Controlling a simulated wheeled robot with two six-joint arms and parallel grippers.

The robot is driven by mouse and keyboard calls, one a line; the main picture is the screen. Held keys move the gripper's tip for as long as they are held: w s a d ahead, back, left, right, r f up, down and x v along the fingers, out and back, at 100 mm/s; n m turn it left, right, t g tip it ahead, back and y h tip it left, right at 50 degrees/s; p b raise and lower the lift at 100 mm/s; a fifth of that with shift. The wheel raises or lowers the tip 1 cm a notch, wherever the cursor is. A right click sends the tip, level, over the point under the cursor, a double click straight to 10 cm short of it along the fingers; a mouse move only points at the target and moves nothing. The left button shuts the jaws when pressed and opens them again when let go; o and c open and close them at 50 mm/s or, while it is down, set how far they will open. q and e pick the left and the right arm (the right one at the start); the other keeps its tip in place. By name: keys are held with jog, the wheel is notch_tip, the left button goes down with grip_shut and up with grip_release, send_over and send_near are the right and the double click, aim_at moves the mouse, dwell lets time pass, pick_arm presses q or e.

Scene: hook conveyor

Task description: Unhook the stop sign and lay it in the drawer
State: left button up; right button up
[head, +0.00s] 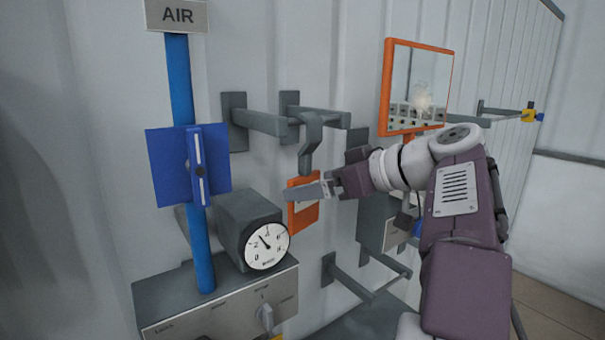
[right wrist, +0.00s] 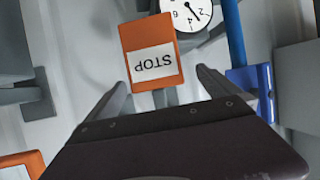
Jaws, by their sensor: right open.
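The stop sign (head: 300,216) is an orange plate with a white label, hanging below a grey hook (head: 309,150) on the wall. In the right wrist view the stop sign (right wrist: 152,35) appears upside down, with STOP readable. My right gripper (head: 308,192) comes in from the right and overlaps the sign in the head view. In the right wrist view, the open fingers of my right gripper (right wrist: 162,77) stand on either side of the sign's label end, with gaps visible. I cannot make out a drawer. My left gripper is not in view.
A blue pipe (head: 178,90) with a blue valve plate (head: 160,165) stands left, beside a round gauge (head: 266,245) on a grey box. Grey wall brackets (head: 260,121) stick out above the sign. An orange-framed mirror (head: 387,85) is behind my right arm.

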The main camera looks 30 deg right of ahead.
aim_at(302, 215)
jog(key=d+p+x, duration=0.1)
jog(key=p+x, duration=0.2)
jog(key=x, duration=0.4)
jog(key=shift+f+p, duration=0.35)
jog(key=shift+f, duration=0.05)
jog(key=shift+w, duration=0.1)
jog(key=c, duration=1)
jog(key=o, duration=0.5)
jog(key=shift+a, duration=0.15)
jog(key=shift+w, duration=0.1)
jog(key=c, duration=1.3)
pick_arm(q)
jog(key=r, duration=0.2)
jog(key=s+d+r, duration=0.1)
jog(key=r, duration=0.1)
